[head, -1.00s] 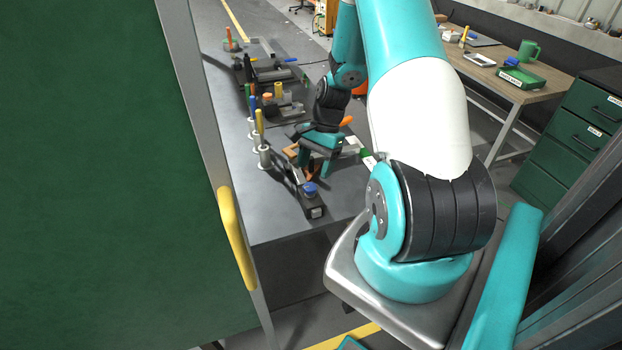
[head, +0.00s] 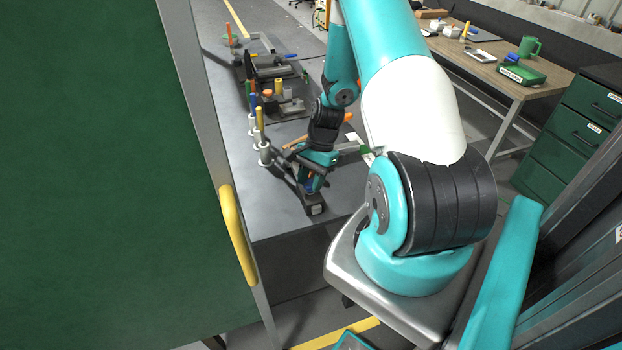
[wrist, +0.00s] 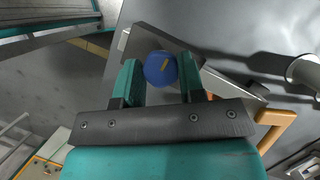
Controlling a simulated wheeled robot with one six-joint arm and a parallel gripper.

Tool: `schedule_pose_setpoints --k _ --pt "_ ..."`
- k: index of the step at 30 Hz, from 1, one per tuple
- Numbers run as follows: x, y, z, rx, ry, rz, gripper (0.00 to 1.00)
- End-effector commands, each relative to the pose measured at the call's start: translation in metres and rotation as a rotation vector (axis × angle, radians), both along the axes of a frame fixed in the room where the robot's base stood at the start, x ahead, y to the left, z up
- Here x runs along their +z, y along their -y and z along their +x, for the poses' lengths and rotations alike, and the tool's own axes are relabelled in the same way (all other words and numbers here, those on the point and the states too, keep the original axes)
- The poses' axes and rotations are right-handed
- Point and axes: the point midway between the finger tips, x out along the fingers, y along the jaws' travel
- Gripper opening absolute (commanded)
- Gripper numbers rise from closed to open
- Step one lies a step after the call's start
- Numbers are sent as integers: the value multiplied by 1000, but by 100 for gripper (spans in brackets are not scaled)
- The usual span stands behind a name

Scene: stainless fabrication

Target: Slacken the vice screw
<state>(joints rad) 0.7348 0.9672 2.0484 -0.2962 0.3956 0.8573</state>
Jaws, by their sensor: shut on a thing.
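The vice screw's round blue knob (wrist: 158,69) has a short yellow mark on its top. It sits on the dark vice body (head: 316,208) near the bench's front edge. My gripper (wrist: 160,73) has one teal finger on each side of the knob and is shut on it. In the head view my gripper (head: 312,182) is low over the vice and covers most of the knob. The vice's grey body also shows beyond the fingers in the wrist view (wrist: 180,42).
Upright holders (head: 264,154) with coloured handles stand left of my gripper on the grey bench (head: 280,218). More tools and fixtures lie farther back. A green panel with a yellow handle (head: 236,238) blocks the left. A wooden table (head: 490,70) stands at the right.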

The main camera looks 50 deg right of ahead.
Motion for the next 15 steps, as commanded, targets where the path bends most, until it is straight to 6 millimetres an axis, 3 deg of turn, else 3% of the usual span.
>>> schedule_pose_setpoints --k 8,15 --pt "0 0 0 46 -2 1 13" --pt "0 0 1 194 -1 0 13"
